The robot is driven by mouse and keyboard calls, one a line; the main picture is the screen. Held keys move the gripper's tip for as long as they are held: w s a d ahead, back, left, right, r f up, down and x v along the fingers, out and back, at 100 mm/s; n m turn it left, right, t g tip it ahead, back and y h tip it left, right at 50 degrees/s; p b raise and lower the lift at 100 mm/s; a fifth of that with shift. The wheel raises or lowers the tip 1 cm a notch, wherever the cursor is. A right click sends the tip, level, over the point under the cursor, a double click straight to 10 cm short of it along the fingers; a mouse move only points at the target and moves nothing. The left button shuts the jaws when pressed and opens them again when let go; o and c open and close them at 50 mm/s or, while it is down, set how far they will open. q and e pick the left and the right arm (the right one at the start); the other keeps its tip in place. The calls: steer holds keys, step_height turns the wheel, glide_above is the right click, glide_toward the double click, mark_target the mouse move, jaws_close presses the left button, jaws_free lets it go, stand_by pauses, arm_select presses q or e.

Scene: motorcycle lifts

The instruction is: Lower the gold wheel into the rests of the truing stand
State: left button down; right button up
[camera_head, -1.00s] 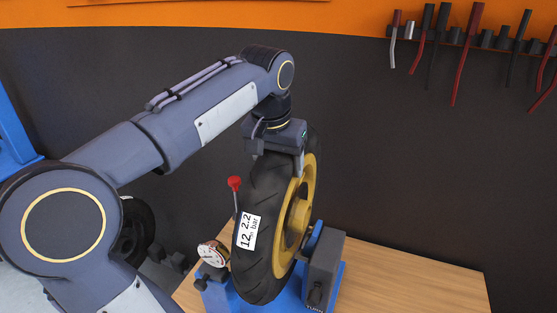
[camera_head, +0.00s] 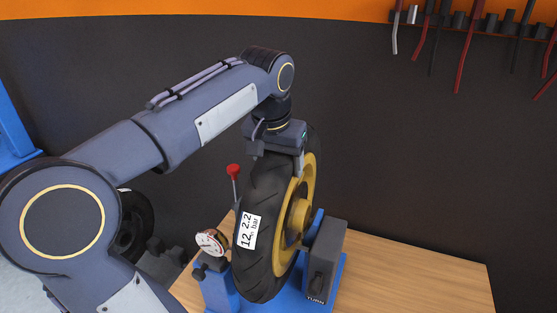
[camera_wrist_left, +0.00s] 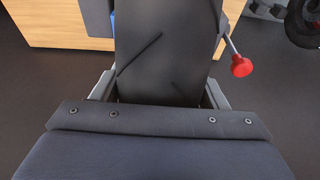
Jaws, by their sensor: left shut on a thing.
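The gold wheel (camera_head: 305,185) has a black tyre with a white label and stands upright at the truing stand. My left gripper (camera_head: 277,160) is shut on the top of the tyre; the tyre (camera_wrist_left: 165,50) fills the space between the fingers in the left wrist view. The blue truing stand (camera_head: 219,292) is on a wooden bench, with a grey box (camera_head: 326,255) on its right side. The wheel's lower part is between the stand's sides. Whether the axle touches the rests is hidden. My right gripper is not in view.
A dial gauge (camera_head: 211,243) and a red-knobbed lever (camera_head: 233,171) are just left of the wheel. The wooden bench (camera_head: 420,275) is clear on the right. Another dark wheel (camera_head: 135,222) is behind my arm. Tools hang on the back wall.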

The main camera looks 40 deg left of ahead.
arm_select(q)
steer(key=shift+f+b, duration=0.9)
steer(key=shift+f, duration=0.15)
steer(key=shift+f+b, duration=0.35)
steer(key=shift+f, duration=0.15)
stand_by(0.9)
steer(key=shift+c, duration=0.8)
jaws_free()
steer(key=shift+d+f, duration=0.1)
steer(key=shift+s+f, duration=0.15)
steer(key=shift+f, duration=0.2)
steer(key=p+v, duration=0.1)
steer(key=v, duration=0.7)
steer(key=shift+r, duration=0.2)
